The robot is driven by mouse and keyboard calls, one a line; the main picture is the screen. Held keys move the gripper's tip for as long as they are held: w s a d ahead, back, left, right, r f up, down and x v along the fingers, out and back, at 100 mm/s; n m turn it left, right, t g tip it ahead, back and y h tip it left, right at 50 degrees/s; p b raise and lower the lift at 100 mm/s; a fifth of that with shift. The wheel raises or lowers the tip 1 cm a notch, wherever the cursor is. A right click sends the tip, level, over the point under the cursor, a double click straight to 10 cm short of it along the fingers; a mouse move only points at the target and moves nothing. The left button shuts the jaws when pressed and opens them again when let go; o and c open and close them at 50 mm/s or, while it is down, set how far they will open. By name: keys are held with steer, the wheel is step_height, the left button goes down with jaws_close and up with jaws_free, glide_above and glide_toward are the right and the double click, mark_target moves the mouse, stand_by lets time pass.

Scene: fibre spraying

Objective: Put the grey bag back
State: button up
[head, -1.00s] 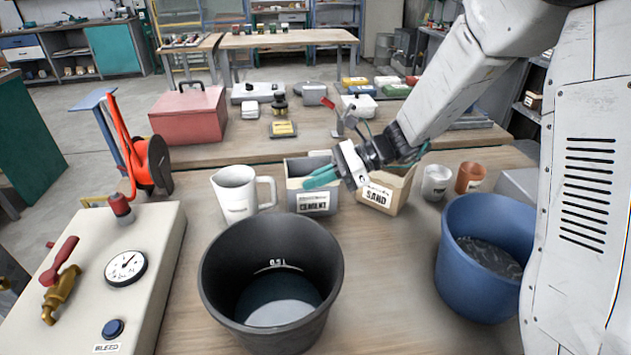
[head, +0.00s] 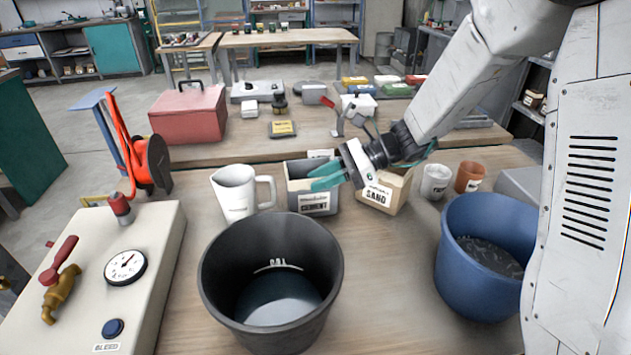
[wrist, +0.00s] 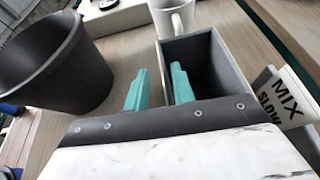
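The grey bag (head: 297,196) is a box-shaped, open-topped container with a label on its front. It stands upright on the near table between the white jug and the sand bag. In the wrist view the grey bag (wrist: 208,50) shows its dark, open inside. My gripper (head: 326,177) has teal fingers and is at the bag's right part, near its rim. In the wrist view my gripper (wrist: 160,88) is open, with a clear gap between the fingers. One finger is outside the bag's wall and the other overlaps its opening. I cannot tell whether they touch it.
The sand bag (head: 393,190) stands close on the right, partly behind my wrist. A white jug (head: 235,193) is on the left. A black bucket (head: 223,268) stands in front, a blue bucket (head: 456,265) at right. A "MIX SLOW" card (wrist: 282,96) is beside the bag.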

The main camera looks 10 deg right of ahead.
steer(key=v, duration=1)
steer(key=s+d+r+n+h, duration=0.2)
steer(key=s+n+h, duration=0.2)
steer(key=s, duration=0.5)
steer(key=s+d+r+n+t+h, duration=0.1)
steer(key=s+d+r+n+h, duration=0.1)
steer(key=s+n+h, duration=0.3)
steer(key=s+d+r+n+h, duration=0.2)
steer(key=s+n, duration=0.7)
steer(key=s, duration=0.5)
steer(key=shift+d+h, duration=0.8)
steer(key=shift+h, duration=0.4)
